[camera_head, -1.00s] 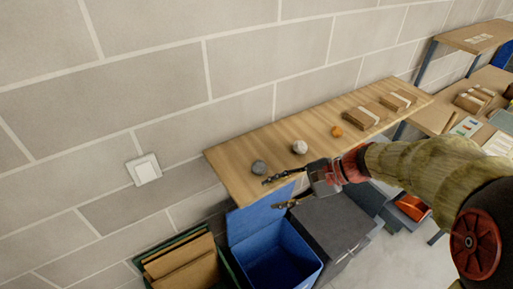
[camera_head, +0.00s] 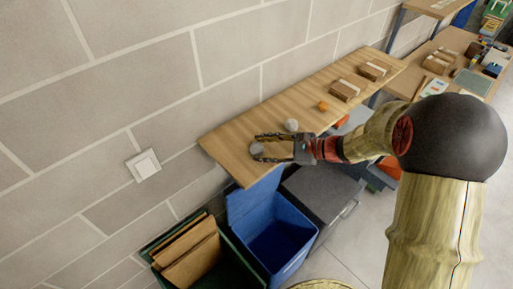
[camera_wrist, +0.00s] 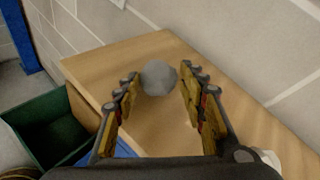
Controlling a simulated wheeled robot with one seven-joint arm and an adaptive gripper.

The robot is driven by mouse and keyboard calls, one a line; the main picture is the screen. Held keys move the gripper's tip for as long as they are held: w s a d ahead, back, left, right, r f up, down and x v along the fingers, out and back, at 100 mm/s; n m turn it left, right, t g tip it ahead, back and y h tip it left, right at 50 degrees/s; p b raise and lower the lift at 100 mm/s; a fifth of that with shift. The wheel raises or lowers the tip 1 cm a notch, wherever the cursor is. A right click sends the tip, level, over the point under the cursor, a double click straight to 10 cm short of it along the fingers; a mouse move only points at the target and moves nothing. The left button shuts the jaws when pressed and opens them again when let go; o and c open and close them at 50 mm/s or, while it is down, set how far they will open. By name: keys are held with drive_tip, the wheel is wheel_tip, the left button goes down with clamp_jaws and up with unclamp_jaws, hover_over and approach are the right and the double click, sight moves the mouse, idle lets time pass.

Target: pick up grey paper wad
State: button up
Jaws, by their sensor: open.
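The grey paper wad (camera_head: 257,149) is a round, dull grey ball on the wooden shelf (camera_head: 225,139), near its left end. In the wrist view the wad (camera_wrist: 158,77) lies between and just beyond the fingertips. My gripper (camera_head: 257,148) is open around the wad in the head view, with one finger on the wall side and one on the front side. In the wrist view my gripper (camera_wrist: 158,82) shows a gap on the right of the wad and a narrower one on the left. I cannot tell whether a finger touches it.
A whitish ball (camera_head: 291,125), an orange ball (camera_head: 323,106) and two brown boxes (camera_head: 345,89) lie further right on the shelf. A block wall (camera_head: 230,95) runs behind. Below stand a blue bin (camera_head: 279,249) and a green crate with cardboard (camera_head: 191,262).

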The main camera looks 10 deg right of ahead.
drive_tip(key=shift+w+a+f, duration=0.15)
drive_tip(key=shift+a, duration=0.25)
drive_tip(key=shift+c, duration=0.5)
drive_tip(key=c, duration=0.4)
